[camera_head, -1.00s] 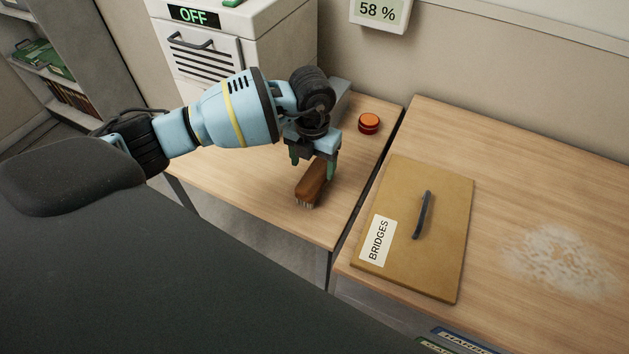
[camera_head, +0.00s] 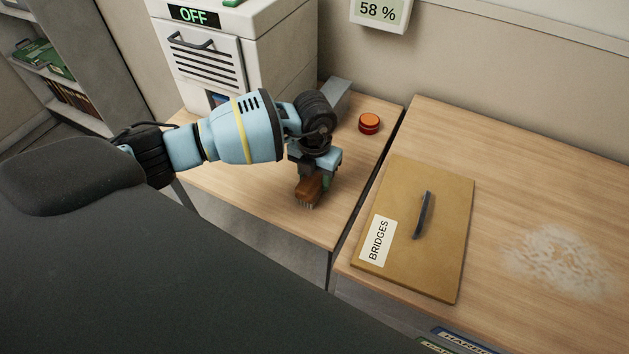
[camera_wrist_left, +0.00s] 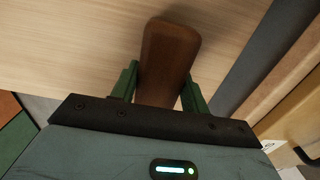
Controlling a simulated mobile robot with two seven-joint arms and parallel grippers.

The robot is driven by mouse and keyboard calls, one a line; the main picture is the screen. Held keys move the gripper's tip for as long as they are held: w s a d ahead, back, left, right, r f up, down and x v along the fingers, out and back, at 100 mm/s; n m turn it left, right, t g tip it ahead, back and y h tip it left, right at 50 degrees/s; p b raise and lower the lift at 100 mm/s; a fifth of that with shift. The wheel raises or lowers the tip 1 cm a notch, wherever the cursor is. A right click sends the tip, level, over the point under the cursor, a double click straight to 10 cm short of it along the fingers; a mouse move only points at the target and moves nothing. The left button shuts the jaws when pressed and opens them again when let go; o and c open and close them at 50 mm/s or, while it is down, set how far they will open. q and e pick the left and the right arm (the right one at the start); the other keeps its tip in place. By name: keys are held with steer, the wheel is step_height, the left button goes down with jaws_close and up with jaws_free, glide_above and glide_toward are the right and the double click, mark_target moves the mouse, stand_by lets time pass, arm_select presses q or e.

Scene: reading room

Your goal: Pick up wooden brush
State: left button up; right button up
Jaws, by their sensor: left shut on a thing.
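The wooden brush (camera_head: 308,190) has a brown wooden back and pale bristles facing down. It is on or just above the left table, near that table's front right edge; I cannot tell if it touches the surface. My left gripper (camera_head: 314,182) points down and is shut on the brush, with a finger on each side. In the left wrist view the brush (camera_wrist_left: 168,62) sits between the green fingers of my left gripper (camera_wrist_left: 160,90). The gripper hides the upper part of the brush in the head view. My right gripper is not in view.
A red button (camera_head: 369,123) and a grey box (camera_head: 337,100) are at the back of the left table. A white machine (camera_head: 280,50) marked OFF stands behind my arm. A folder labelled BRIDGES (camera_head: 450,205) and a whitish powdery patch (camera_head: 560,262) are on the right table.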

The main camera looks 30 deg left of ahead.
mark_target(314, 178)
arm_select(q)
steer(key=shift+c, duration=0.8)
steer(key=shift+r, duration=0.1)
steer(key=shift+r, duration=0.45)
steer(key=r, duration=0.2)
steer(key=shift+s+d+r, duration=0.2)
steer(key=shift+s+r, duration=0.1)
steer(key=shift+s, duration=0.1)
steer(key=s+d+r, duration=0.1)
steer(key=s+d, duration=0.6)
steer(key=s, duration=0.6)
steer(key=shift+s+r, duration=0.2)
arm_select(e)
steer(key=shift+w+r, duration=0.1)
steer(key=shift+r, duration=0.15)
arm_select(q)
steer(key=o, duration=0.5)
steer(key=c, duration=0.3)
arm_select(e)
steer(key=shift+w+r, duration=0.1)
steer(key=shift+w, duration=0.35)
